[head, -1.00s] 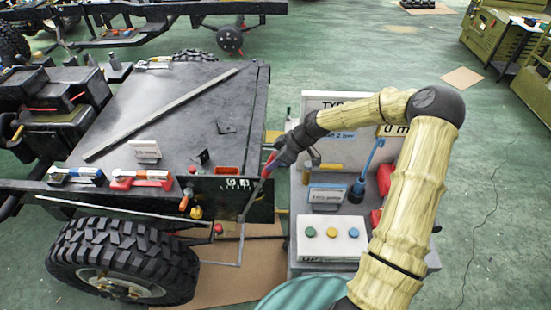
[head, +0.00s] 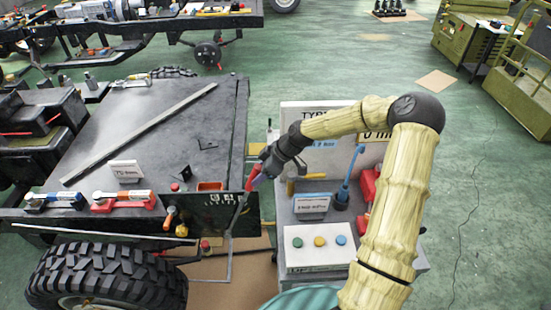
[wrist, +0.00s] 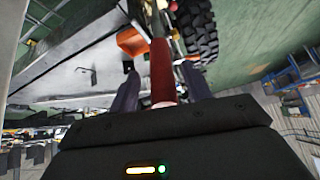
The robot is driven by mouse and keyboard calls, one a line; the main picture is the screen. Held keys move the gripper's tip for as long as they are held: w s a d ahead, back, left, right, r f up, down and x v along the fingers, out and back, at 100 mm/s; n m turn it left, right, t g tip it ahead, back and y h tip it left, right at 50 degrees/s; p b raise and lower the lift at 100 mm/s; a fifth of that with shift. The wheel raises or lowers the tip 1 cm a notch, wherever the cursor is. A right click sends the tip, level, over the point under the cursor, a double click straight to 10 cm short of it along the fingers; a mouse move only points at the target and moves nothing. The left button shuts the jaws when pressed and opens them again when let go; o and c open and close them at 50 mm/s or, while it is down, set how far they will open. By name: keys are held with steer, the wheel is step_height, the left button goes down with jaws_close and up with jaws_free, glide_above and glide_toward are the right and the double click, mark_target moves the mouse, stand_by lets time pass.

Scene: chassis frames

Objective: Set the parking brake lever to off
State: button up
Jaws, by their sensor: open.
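The parking brake lever is a thin grey rod (head: 238,212) with a red grip (head: 251,178), tilted up and to the right beside a dark panel (head: 216,199) with small white markings, too small to read. My gripper (head: 259,179) is at the red grip in the head view. In the wrist view, the red grip (wrist: 160,68) stands between the two fingers of my gripper (wrist: 160,88), with visible gaps on both sides. The fingers are open. The near end of the grip is partly hidden by the gripper body.
A grey cart (head: 340,215) with a blue pump handle (head: 350,170) and a button box (head: 319,247) stands just right of the lever. A large tyre (head: 108,275) is at front left.

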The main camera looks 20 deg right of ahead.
steer(key=b+v, duration=0.2)
steer(key=v, duration=1.4)
steer(key=shift+d+r, duration=0.2)
steer(key=shift+d, duration=0.05)
steer(key=shift+w, duration=0.1)
steer(key=s+a+f+m+g+h, duration=0.2)
steer(key=s+a+f+m+h, duration=0.2)
steer(key=s+a+f, duration=0.4)
steer(key=s+d+r+m+t+h, duration=0.2)
steer(key=s+r+m, duration=0.1)
steer(key=s+m, duration=0.6)
steer(key=s, duration=0.3)
steer(key=shift+s+r+h, duration=0.3)
steer(key=shift+h, duration=0.1)
